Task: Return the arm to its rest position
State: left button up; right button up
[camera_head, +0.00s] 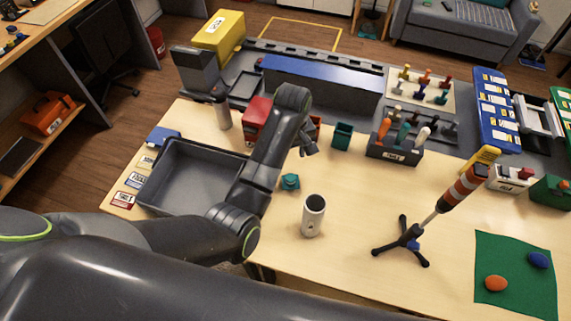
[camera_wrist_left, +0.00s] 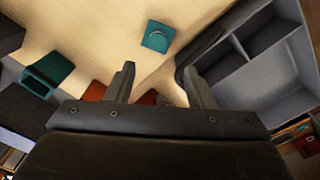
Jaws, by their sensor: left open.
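My left arm comes in from the left across the grey tray (camera_head: 160,205), with its elbow raised above the table. My left gripper (camera_head: 308,148) hangs over the table, behind a small teal part (camera_head: 290,181). In the left wrist view the two fingers (camera_wrist_left: 160,70) are apart with nothing between them. The teal part (camera_wrist_left: 157,38) lies on the tabletop beyond the fingertips. The tray's compartments (camera_wrist_left: 240,62) show to the right there. My right gripper is in neither view.
A white cylinder (camera_head: 313,216) stands in front of the gripper. A teal bin (camera_head: 342,135), a red box (camera_head: 257,117) and a tool holder (camera_head: 392,152) are behind it. A black tripod stand (camera_head: 405,243) with a striped driver (camera_head: 462,187) and a green mat (camera_head: 515,275) are to the right.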

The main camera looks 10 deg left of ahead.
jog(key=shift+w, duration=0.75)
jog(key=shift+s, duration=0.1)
